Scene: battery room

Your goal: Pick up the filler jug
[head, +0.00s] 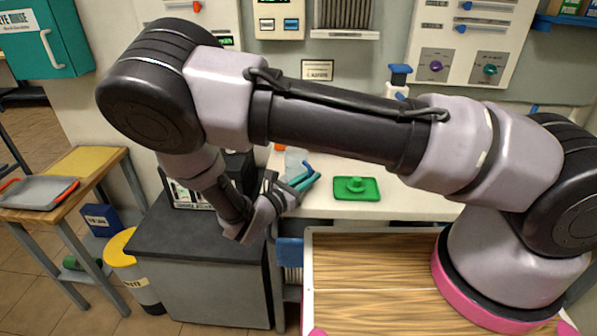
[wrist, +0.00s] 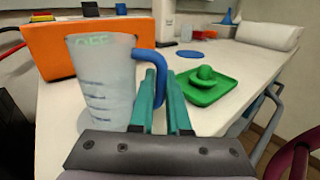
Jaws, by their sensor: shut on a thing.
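The filler jug (wrist: 100,85) is a translucent, pale jug with dark level marks and a blue handle (wrist: 147,55). In the wrist view it stands upright just left of my gripper (wrist: 160,95). The teal fingers are shut on the blue handle. In the head view the jug (head: 294,160) is small and partly hidden behind my gripper (head: 303,179), at the left end of the white counter. I cannot tell whether its base touches the counter.
A green tray with a green knobbed piece (wrist: 209,84) lies right of my fingers on the white counter (head: 420,206). An orange box (wrist: 62,52) stands behind the jug. A dark-topped cabinet (head: 200,247) is below my forearm. A blue disc (wrist: 190,54) lies farther back.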

